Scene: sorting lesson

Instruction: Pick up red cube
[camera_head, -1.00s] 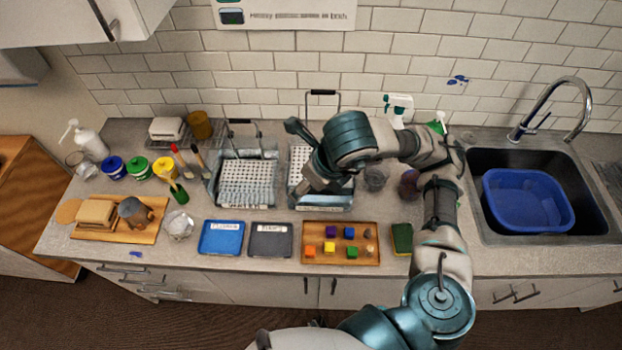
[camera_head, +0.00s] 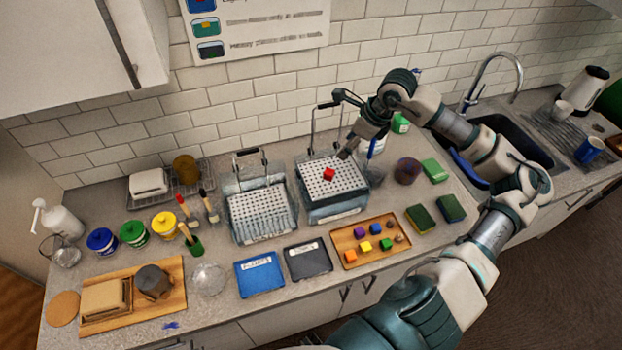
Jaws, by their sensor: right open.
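My right gripper (camera_head: 346,126) is open above the back right part of that basket. Its fingers are spread, one pointing left near the basket handle and one pointing down near the basket's back edge. The cube lies below and left of the fingers, apart from them, and nothing is held. My left gripper is not in view.
A second basket (camera_head: 262,217) stands to the left. A wooden tray (camera_head: 339,245) with several small coloured blocks lies in front, beside a dark tray (camera_head: 308,262) and a blue tray (camera_head: 260,274). A dark red jar (camera_head: 407,171) stands to the right.

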